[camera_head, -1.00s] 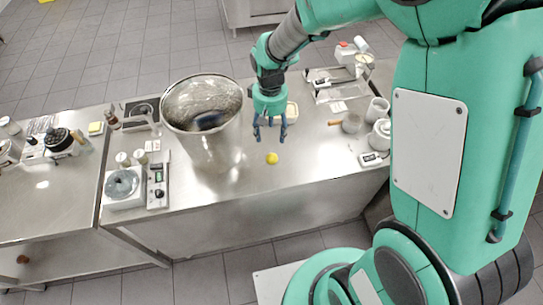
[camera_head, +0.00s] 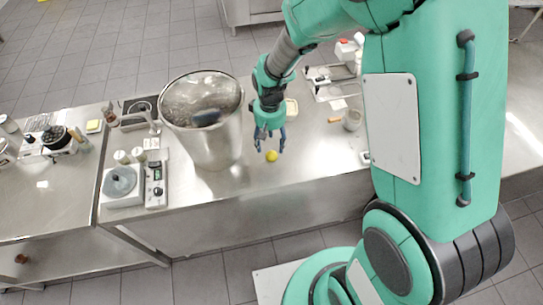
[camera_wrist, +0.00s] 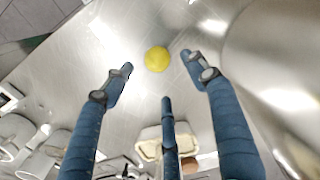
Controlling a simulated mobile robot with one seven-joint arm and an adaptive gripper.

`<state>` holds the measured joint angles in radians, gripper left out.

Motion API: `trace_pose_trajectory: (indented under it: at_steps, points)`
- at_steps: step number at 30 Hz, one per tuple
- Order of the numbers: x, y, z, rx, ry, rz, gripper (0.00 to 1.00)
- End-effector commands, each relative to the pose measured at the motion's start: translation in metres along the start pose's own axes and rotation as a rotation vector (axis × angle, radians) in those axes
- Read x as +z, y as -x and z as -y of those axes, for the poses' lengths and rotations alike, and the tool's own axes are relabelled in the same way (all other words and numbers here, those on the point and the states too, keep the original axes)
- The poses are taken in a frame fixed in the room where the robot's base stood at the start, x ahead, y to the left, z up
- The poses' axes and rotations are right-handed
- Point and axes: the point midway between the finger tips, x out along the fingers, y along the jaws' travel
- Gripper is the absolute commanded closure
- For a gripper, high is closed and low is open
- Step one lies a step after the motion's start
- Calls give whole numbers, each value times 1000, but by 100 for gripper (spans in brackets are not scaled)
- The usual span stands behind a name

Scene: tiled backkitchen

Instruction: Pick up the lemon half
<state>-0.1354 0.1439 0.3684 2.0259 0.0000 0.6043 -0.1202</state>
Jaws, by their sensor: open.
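The lemon half (camera_head: 271,156) is a small yellow piece on the steel counter, near its front edge. In the wrist view the lemon half (camera_wrist: 157,59) lies just beyond the fingertips, roughly centred between the two outer fingers. My gripper (camera_head: 269,147) is open and empty, with its blue fingers pointing down just above and behind the lemon half. In the wrist view my gripper (camera_wrist: 160,82) shows its fingers spread, with nothing between them. I cannot tell the exact height of the fingertips above the counter.
A large steel pot (camera_head: 215,140) stands close to the left of my gripper. A pale tray-like dish (camera_wrist: 151,143) is behind the fingers. A scale (camera_head: 122,184) sits farther left, and a glass beaker (camera_head: 352,120) to the right. The counter in front of the lemon half is clear.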

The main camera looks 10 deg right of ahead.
Motion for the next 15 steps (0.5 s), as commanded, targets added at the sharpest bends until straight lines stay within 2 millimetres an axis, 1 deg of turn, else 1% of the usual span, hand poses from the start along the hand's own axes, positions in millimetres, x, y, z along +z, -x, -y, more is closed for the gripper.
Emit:
trace_pose_trajectory:
  at_steps: [1,4,15]
  points:
    - [0,-5,0,0,0,1,42]
    - [0,-8,0,0,0,0,42]
    - [0,-10,0,0,0,-1,42]
